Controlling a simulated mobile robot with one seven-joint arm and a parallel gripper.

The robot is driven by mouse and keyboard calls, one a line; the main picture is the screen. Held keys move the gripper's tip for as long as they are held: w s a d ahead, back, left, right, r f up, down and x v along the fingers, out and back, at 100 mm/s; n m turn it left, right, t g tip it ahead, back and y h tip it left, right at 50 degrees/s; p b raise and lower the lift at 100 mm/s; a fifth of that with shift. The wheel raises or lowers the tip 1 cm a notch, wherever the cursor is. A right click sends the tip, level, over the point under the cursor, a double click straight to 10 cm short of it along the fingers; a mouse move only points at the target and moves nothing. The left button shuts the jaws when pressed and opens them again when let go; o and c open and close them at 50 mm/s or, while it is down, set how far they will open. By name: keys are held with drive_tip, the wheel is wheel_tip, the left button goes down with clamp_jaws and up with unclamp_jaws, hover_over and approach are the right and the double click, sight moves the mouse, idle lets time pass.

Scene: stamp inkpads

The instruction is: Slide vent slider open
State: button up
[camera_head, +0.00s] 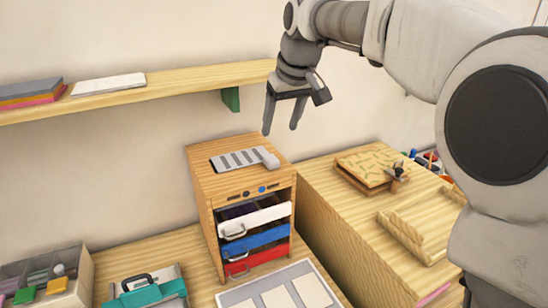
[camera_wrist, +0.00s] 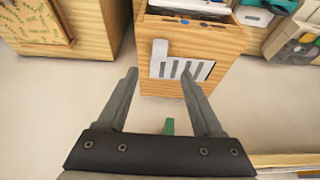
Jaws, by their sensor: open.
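The vent (camera_head: 240,159) is a grey slotted plate on top of a small wooden drawer cabinet (camera_head: 204,187). A light grey slider tab (camera_head: 268,157) stands at its right end in the head view. In the wrist view the vent (camera_wrist: 183,68) shows several dark slots, with the slider tab (camera_wrist: 158,55) at its left end. My gripper (camera_head: 281,116) is open and empty, above and behind the cabinet top.
A wall shelf (camera_head: 180,84) with a green bracket (camera_head: 231,99) is left of my gripper. White, blue and red drawers (camera_head: 256,238) fill the cabinet front; the white one sticks out. A wooden block (camera_head: 330,215) stands at the right. A teal-and-grey case (camera_head: 150,293) lies at the front left.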

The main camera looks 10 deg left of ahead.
sight(272, 159)
drive_tip(key=b+x, duration=0.1)
drive_tip(key=x, duration=1)
drive_tip(key=shift+a+f, duration=0.1)
drive_tip(key=shift+f, duration=0.1)
clamp_jaws()
idle(0.9)
